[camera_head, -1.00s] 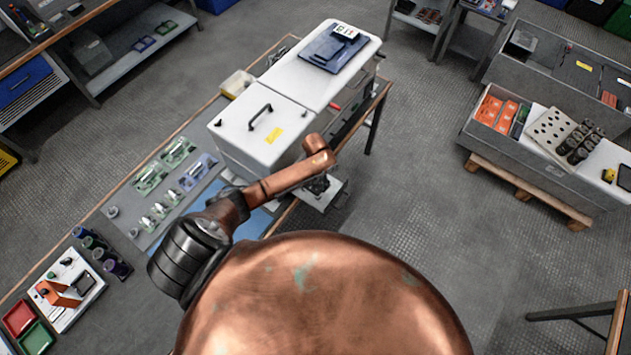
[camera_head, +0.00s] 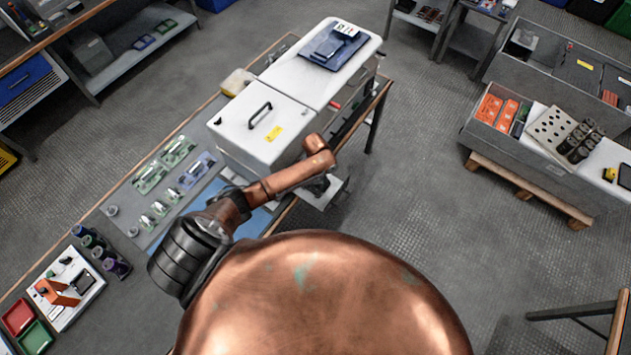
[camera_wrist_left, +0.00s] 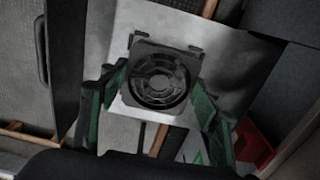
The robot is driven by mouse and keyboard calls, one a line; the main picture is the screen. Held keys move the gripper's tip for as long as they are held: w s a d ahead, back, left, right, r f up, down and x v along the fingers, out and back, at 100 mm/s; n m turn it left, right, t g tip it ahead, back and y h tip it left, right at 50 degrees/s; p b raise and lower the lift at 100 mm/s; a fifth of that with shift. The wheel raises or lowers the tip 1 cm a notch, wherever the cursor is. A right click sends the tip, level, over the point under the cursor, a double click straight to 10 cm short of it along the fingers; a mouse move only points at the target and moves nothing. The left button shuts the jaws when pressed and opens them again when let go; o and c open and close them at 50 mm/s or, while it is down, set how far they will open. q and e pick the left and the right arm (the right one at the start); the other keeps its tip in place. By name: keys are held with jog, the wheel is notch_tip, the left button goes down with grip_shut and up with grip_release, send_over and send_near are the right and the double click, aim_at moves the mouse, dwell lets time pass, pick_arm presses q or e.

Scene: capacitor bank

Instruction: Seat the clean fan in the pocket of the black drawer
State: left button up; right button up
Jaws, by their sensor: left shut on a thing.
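In the left wrist view, the fan (camera_wrist_left: 158,76) is a dark square frame with a round grille and small lugs at its corners. My left gripper (camera_wrist_left: 158,100) has green-lined fingers on either side of the fan and is shut on it. A light grey plate (camera_wrist_left: 222,52) shows behind and around the fan; I cannot tell the gap between them. In the head view, my left gripper (camera_head: 316,186) is small and dark, beside the white cabinet's front, over a light plate (camera_head: 332,194). I cannot make out the black drawer or its pocket for certain. My right gripper is not in view.
The white cabinet (camera_head: 240,130) with a black handle stands on the bench (camera_head: 130,265), close to my left arm. A blue tray (camera_head: 331,50) lies on its top. A grey crate (camera_head: 548,165) stands at right on a pallet. The floor between is clear.

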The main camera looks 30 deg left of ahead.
pick_arm(q)
jog(key=shift+f, duration=0.2)
jog(key=o, duration=1.3)
notch_tip(320, 180, up, 12)
jog(key=shift+s+f, duration=0.1)
